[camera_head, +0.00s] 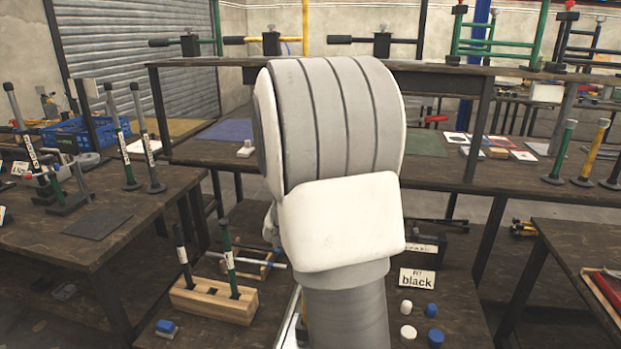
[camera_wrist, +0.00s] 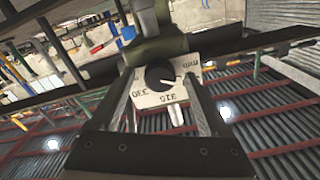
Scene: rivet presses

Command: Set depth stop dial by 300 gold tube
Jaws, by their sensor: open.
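In the wrist view a white dial plate (camera_wrist: 182,97) with a round black knob (camera_wrist: 158,75) lies ahead of my gripper (camera_wrist: 165,122). The numbers 330 and 315 and the letters mm show upside down on the plate. A white pointer line on the knob points to the right, away from both readable numbers. The dial hangs on a dark olive round body (camera_wrist: 160,48); I cannot tell if this is the gold tube. My fingers are open on either side of the dial in the picture, with no visible contact. My arm hides the gripper and dial in the head view.
The back shelf (camera_head: 450,76) carries a yellow horizontal tube (camera_head: 290,40) and green frames (camera_head: 497,45). A wooden block (camera_head: 213,303) with two upright tools and a sign reading "black" (camera_head: 417,282) are on the low front table. Upright handles stand on the left table (camera_head: 90,250).

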